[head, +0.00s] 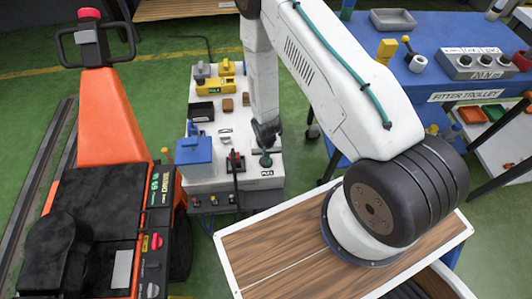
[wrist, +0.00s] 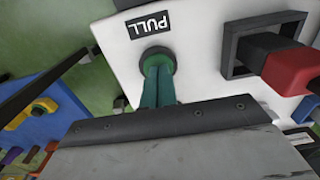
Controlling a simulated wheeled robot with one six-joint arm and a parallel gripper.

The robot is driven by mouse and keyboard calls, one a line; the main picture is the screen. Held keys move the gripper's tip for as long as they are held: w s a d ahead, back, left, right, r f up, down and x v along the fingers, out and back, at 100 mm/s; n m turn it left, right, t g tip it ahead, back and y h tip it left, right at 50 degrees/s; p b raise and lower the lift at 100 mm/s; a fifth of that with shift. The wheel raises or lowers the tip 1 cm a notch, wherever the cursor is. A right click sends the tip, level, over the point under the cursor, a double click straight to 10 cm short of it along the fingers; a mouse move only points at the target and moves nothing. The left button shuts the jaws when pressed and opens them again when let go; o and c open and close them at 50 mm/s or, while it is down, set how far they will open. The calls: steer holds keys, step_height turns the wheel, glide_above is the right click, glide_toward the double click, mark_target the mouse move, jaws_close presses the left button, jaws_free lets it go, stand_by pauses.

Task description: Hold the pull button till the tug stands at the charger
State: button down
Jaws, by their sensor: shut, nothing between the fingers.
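I cannot tell whether the button is pressed in. In the head view my gripper (head: 265,150) reaches down to the cabinet's near right corner and hides most of the button. The orange tug (head: 108,125) stands at the left, close beside the cabinet. I cannot tell which thing is the charger.
A red-handled plug or lever (wrist: 292,70) in a black frame is close to my gripper. A blue box (head: 195,157) and yellow block (head: 214,86) stand on the cabinet. Rails (head: 38,185) run at far left. A blue fitter trolley (head: 450,75) is at right; a wooden-topped surface (head: 270,250) is in front.

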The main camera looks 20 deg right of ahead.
step_height(320, 180, up, 14)
stand_by(0.5)
stand_by(0.9)
steer(key=s+d+r+n, duration=0.1)
steer(key=s+r, duration=0.6)
steer(key=r, duration=0.8)
steer(key=s+d+r+n+t, duration=0.1)
steer(key=s+r, duration=0.7)
steer(key=r, duration=0.7)
steer(key=s+d+r+n, duration=0.1)
steer(key=s+r, duration=0.6)
steer(key=r, duration=0.9)
steer(key=shift+s+n, duration=0.3)
steer(key=shift+s, duration=0.05)
steer(key=shift+r, duration=0.1)
